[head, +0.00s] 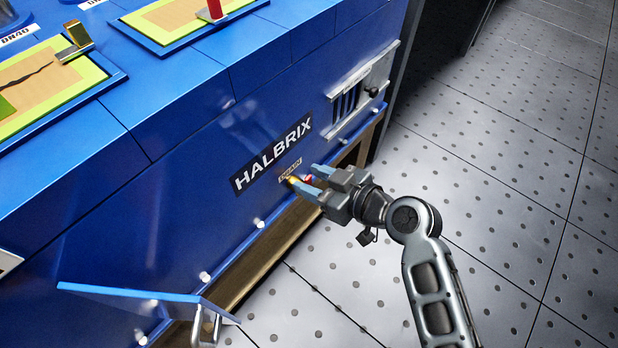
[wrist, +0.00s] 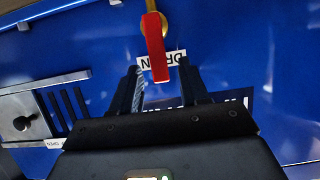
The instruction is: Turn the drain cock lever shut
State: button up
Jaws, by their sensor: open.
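The drain cock has a brass body (wrist: 152,22) and a red lever (wrist: 155,47) on the blue panel, at the top middle of the wrist view. The lever runs down the wrist picture across a white DRAIN label (wrist: 176,57). The lever's free end appears between the two fingers, with a gap on each side. Whether it touches is not clear.
A HALBRIX plate (head: 272,152) is just above the cock. A louvred vent panel (head: 362,92) with a dark knob is to the right. A blue flap (head: 130,291) juts out at lower left. White bolts line the lower edge. The perforated floor (head: 500,190) is clear.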

jog(key=shift+x, duration=0.8)
jog(key=shift+c, duration=0.3)
grip_shut()
